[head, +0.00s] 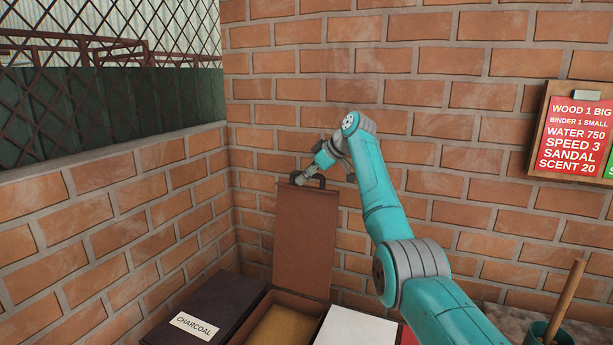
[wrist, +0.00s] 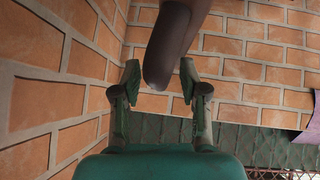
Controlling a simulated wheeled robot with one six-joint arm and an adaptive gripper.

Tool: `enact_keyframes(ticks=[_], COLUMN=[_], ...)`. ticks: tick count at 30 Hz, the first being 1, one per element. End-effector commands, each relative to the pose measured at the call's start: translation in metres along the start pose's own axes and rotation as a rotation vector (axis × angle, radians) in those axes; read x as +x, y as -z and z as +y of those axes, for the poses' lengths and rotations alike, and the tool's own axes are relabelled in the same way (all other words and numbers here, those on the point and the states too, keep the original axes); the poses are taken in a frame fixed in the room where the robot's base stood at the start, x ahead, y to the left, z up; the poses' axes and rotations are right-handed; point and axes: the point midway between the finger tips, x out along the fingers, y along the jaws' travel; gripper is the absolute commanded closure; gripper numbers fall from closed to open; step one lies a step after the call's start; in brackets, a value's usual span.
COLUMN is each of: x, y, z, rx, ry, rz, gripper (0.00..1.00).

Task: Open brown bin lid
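The brown bin lid (head: 303,240) stands upright, swung open against the brick wall. Its dark handle (head: 318,181) is at the top edge. Below it, the open brown bin (head: 300,299) shows yellowish-brown contents. My gripper (head: 301,182) is at the top of the lid beside the handle. In the wrist view, the two fingers of my gripper (wrist: 159,82) are apart, with the dark rounded handle (wrist: 165,55) reaching down between their tips. A gap shows on the right side, so the fingers do not look closed on it.
A dark bin labelled CHARCOAL (head: 205,305) is left of the brown bin, and a white-topped bin (head: 355,328) is right of it. Brick walls (head: 450,100) stand close behind and left. A recipe board (head: 575,135) hangs at right, above a pot (head: 550,333).

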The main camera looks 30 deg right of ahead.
Motion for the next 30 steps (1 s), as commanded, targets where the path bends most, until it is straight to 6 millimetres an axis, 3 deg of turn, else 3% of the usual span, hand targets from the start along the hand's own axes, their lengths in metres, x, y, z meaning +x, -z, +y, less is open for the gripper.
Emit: enact_keyframes(ticks=[8,21,30], x=[-0.006,-0.085,-0.117], y=[-0.001,-0.001,0.0], z=[0.001,0.001,0.001], rx=[0.0,0.001,0.0], ry=[0.0,-0.002,-0.001], rz=[-0.001,0.0,0.0], gripper=[0.57,0.57,0.57])
